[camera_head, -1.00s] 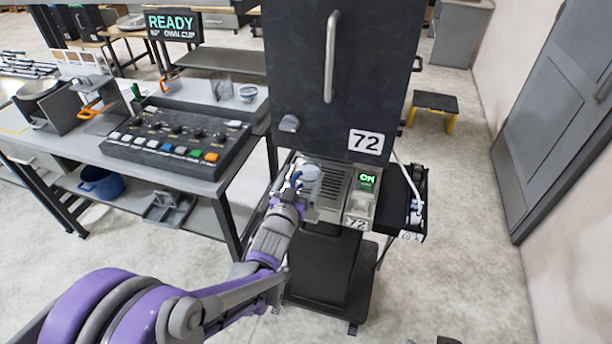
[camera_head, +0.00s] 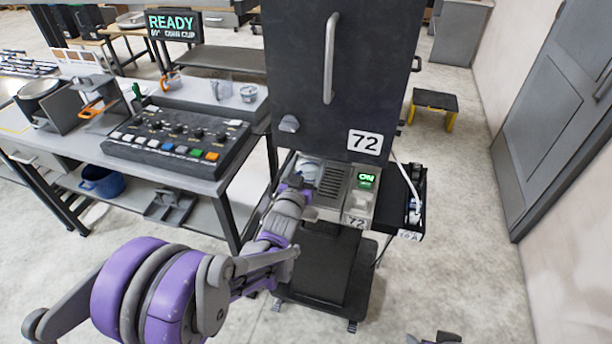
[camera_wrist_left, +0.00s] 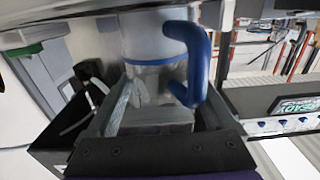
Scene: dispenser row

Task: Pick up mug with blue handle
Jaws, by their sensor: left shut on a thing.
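The mug (camera_wrist_left: 150,45) is clear or pale, with a thick blue handle (camera_wrist_left: 195,65) on its right side in the left wrist view. It stands between the two fingers of my left gripper (camera_wrist_left: 160,118), which is shut on it. In the head view the mug (camera_head: 311,168) is at the small grille below the black machine, mostly hidden behind my left gripper (camera_head: 299,182). Dark grey tips at the bottom edge of the head view may be my right gripper (camera_head: 434,338); their opening cannot be told.
The black machine (camera_head: 340,70) marked 72 rises just above the mug. A lit ON switch (camera_head: 366,180) is right of the grille. A bench with a button panel (camera_head: 180,138) and cups stands at left. Open floor (camera_head: 470,220) lies at right.

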